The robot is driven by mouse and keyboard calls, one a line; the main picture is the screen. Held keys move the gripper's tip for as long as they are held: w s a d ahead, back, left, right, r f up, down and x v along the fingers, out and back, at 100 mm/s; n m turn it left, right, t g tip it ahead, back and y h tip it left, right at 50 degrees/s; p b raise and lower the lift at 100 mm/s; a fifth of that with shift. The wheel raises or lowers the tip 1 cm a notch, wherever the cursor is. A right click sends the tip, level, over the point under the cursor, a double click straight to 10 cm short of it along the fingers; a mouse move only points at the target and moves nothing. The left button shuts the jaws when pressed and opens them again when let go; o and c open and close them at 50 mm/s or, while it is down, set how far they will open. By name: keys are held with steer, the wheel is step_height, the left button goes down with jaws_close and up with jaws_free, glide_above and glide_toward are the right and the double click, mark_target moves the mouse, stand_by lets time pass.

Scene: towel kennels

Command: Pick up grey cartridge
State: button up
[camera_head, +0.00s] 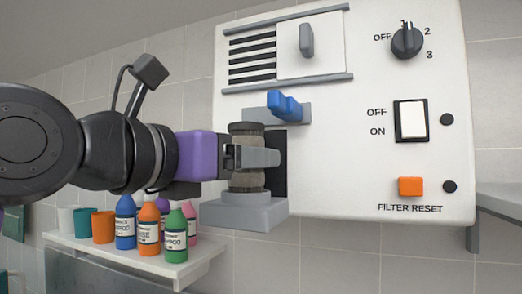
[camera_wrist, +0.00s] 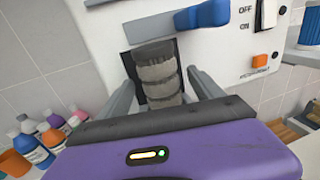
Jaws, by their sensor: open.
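The grey cartridge (camera_head: 247,181) stands upright on the grey ledge (camera_head: 245,214) at the lower left of the white machine, in front of a dark opening. It is a ribbed cylinder with a darker top and looks dirty. My gripper (camera_head: 262,158) is level with its middle, and one finger crosses in front of it. In the wrist view the cartridge (camera_wrist: 158,78) stands between the two spread fingers of my gripper (camera_wrist: 165,92). A gap shows beside the right finger; contact on the left cannot be told. The cartridge's lower end is hidden there by the gripper body.
A blue latch (camera_head: 284,105) sits just above the cartridge on the white machine (camera_head: 350,180). An orange button (camera_head: 411,187), a switch and a dial are at right. Bottles and cups stand on a shelf (camera_head: 150,262) below my arm. A blue spool-like item (camera_wrist: 308,30) is at far right.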

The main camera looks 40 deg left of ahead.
steer(key=shift+w, duration=1.1)
steer(key=c, duration=1.5)
steer(key=shift+r, duration=0.2)
